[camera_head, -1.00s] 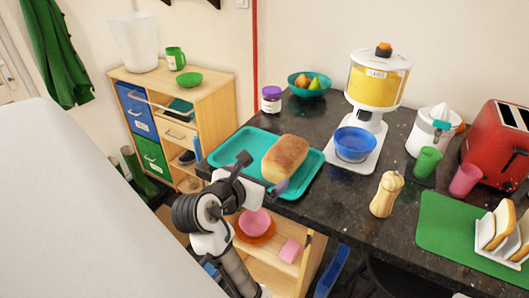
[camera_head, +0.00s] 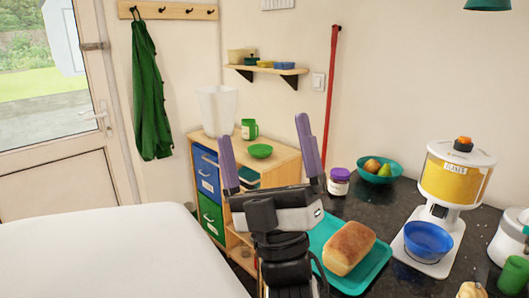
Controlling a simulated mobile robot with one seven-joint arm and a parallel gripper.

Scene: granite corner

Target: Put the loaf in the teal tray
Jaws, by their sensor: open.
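The loaf (camera_head: 349,247) is a brown-topped block of bread. It lies on the teal tray (camera_head: 378,269), toward the tray's middle, on the dark counter. My gripper (camera_head: 264,143) has two purple fingers spread wide apart and pointing up, with nothing between them. It is left of the loaf and apart from it. My gripper and wrist hide the left part of the tray.
A jar with a purple lid (camera_head: 339,182) and a teal fruit bowl (camera_head: 376,170) stand behind the tray. A cereal dispenser (camera_head: 456,176) with a blue bowl (camera_head: 427,241) is to the right. A wooden cabinet (camera_head: 274,161) stands behind my gripper.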

